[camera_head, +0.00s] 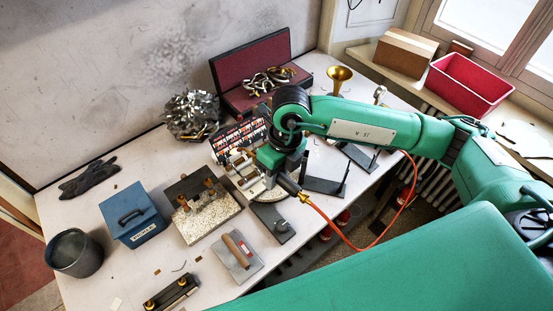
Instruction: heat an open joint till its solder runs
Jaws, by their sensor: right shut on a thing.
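My right arm reaches in from the right, and my right gripper (272,163) points down over the middle of the bench. It is shut on a dark torch-like tool (289,184) with an orange hose (335,228) trailing from its end. The tool's tip is hidden and I see no flame. Left of the gripper, a round pale plate (253,187) carries metal parts (240,164), partly covered by the gripper. My left gripper is not in view.
A blue lidded box (133,215), a grey bucket (74,254) and a black glove (88,179) are at the left. An open red-lined case (262,73) and a brass bell (339,76) stand behind. A wooden-handled tool on a plate (237,252) lies in front.

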